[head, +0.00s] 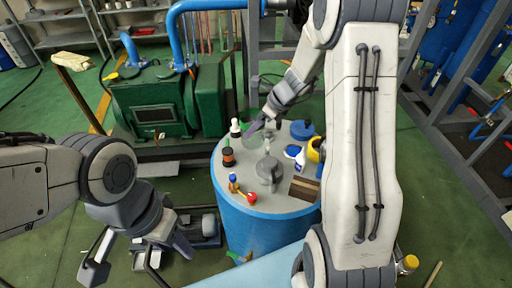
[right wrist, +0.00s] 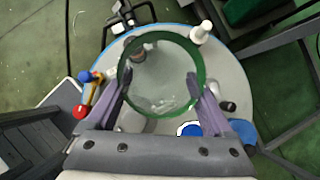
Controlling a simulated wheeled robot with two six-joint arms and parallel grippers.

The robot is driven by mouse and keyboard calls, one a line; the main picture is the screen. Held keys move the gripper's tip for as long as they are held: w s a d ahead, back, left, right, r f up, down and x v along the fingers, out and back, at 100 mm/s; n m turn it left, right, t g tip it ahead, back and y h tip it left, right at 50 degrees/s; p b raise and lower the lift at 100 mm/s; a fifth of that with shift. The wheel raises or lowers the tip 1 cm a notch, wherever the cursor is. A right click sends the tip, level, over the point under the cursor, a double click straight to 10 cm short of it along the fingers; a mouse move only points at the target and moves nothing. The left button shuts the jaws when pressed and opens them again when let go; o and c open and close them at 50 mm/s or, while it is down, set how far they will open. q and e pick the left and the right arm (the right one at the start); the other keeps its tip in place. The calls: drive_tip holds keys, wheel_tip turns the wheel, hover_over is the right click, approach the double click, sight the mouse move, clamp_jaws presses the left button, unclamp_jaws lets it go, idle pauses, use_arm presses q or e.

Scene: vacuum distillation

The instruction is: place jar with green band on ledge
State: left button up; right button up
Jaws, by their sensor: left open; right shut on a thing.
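The clear jar with a green band (right wrist: 161,84) is between the fingers of my right gripper (right wrist: 160,92), which is shut on it. In the right wrist view I look down into the jar, and its green rim shows as a ring. In the head view the glass jar (head: 252,140) shows faintly at my right gripper (head: 260,124), over the far left part of the drum's grey round top (head: 226,192). I cannot tell whether its base touches the top. No separate ledge can be made out. My left gripper (head: 140,258) is open and empty at the lower left, away from the drum.
The drum top bears a white dropper bottle (head: 235,128), a dark jar (head: 228,156), a grey flask-like thing (head: 269,174), a red-blue-yellow item (head: 250,198), a brown block (head: 304,188) and a blue lid (head: 302,130). A green machine (head: 150,105) stands behind left.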

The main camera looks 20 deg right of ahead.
sight(255, 144)
wheel_tip(255, 144, down, 9)
drive_tip(key=shift+r+b, duration=0.15)
drive_tip(key=shift+b, duration=0.55)
drive_tip(key=shift+f, duration=0.25)
drive_tip(key=o, duration=1.2)
drive_tip(key=shift+r, duration=0.1)
drive_tip(key=shift+o, duration=0.2)
drive_tip(key=shift+r, duration=0.1)
